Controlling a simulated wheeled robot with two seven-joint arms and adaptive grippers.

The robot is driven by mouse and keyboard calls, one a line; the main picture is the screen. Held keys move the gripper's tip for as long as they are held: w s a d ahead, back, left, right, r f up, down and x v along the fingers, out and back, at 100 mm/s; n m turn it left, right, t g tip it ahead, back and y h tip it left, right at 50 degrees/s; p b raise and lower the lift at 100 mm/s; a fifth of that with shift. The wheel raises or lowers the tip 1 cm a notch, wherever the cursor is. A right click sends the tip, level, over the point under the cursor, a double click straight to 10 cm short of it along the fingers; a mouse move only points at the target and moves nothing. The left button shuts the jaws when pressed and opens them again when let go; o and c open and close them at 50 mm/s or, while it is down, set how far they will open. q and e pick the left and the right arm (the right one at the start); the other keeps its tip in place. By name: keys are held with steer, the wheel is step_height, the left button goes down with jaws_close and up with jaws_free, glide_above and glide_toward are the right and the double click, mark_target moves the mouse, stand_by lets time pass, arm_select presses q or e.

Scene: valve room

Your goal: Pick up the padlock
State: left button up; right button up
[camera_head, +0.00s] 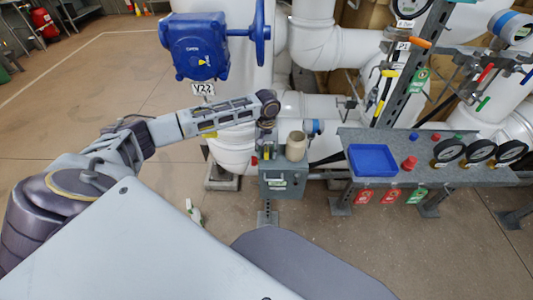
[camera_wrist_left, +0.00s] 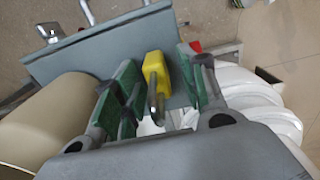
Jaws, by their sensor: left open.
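The padlock (camera_wrist_left: 155,68) has a yellow body and a metal shackle. In the left wrist view it is on the grey top of a box (camera_wrist_left: 95,52), between the green-padded fingers of my left gripper (camera_wrist_left: 158,78). The gripper is open, with a visible gap on each side of the padlock. In the head view my left gripper (camera_head: 266,143) points down over the grey box (camera_head: 283,184). There the padlock is mostly hidden or too small to make out. My right gripper is not in view.
A beige cylindrical container (camera_head: 296,146) stands close beside my left gripper; it also shows in the left wrist view (camera_wrist_left: 42,122). White pipes (camera_head: 318,105) run behind. A blue valve actuator (camera_head: 200,45) is above my arm. To the right, a bench holds a blue tray (camera_head: 373,160) and gauges.

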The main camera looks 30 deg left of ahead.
arm_select(q)
jaws_close()
stand_by(0.3)
steer(key=shift+r, duration=0.1)
stand_by(0.4)
